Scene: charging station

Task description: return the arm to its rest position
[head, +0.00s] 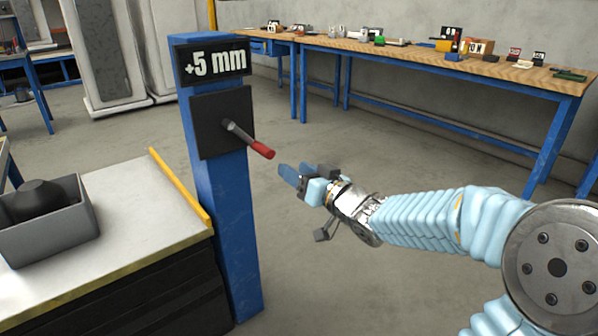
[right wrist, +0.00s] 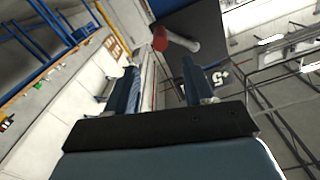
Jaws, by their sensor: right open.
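My right gripper (head: 295,173) is open and empty in the head view, just right of and a little below the tip of a lever with a red grip (head: 262,149). There is a small gap between them in the picture. The lever sticks out, angled down to the right, from a black plate (head: 208,112) on a blue post (head: 205,190). In the right wrist view, my two fingers (right wrist: 158,70) stand apart with nothing between them. The red lever end (right wrist: 160,40) shows beyond them near the top. My left gripper is not in view.
A light-topped workbench (head: 125,225) with a grey bin (head: 60,240) stands left of the post. A long wooden-topped table (head: 400,55) with several small items runs along the back wall. A black "+5 mm" sign (head: 213,63) tops the post. The floor between is clear.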

